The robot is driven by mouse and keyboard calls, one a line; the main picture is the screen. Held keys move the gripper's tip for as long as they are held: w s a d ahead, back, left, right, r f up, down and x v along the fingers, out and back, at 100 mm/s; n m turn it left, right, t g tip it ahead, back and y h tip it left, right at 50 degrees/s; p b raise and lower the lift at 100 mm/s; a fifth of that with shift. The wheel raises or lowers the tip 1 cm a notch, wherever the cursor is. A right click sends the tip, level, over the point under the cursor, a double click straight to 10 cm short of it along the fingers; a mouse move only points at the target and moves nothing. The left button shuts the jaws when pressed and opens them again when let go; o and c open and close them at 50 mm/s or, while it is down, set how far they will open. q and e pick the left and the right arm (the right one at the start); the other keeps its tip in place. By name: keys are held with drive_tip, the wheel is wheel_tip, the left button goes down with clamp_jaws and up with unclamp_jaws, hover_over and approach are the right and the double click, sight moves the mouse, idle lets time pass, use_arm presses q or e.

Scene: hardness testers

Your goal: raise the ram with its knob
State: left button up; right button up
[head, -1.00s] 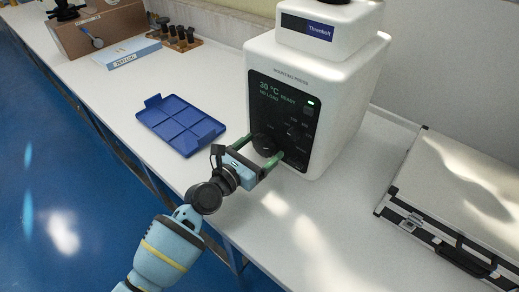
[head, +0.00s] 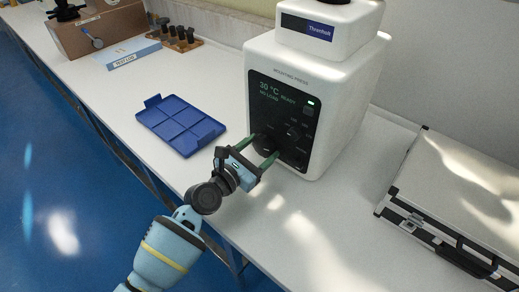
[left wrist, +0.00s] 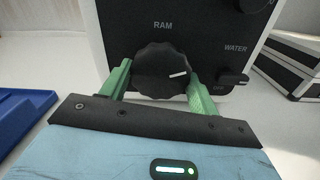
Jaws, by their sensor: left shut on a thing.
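The mounting press (head: 345,85) is a white machine with a black front panel, whose display reads 30 °C, READY and NO LOAD. Its black ram knob (left wrist: 160,71) sits under the label RAM in the left wrist view, with its white pointer mark to the right and slightly up. My left gripper (head: 263,150) is at the lower left of the panel, its green fingers on either side of the knob. In the left wrist view the left gripper (left wrist: 160,80) is shut on the ram knob. My right gripper is not in view.
A smaller WATER knob (left wrist: 231,79) sits close right of the right finger. A blue divided tray (head: 181,125) lies left of the press. A silver case (head: 455,190) lies to the right. The bench front between them is clear.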

use_arm(q)
drive_tip(key=m, duration=0.4)
drive_tip(key=shift+m, duration=0.6)
drive_tip(key=o, duration=1)
drive_tip(key=shift+v, duration=3.95)
drive_tip(key=shift+c, duration=0.2)
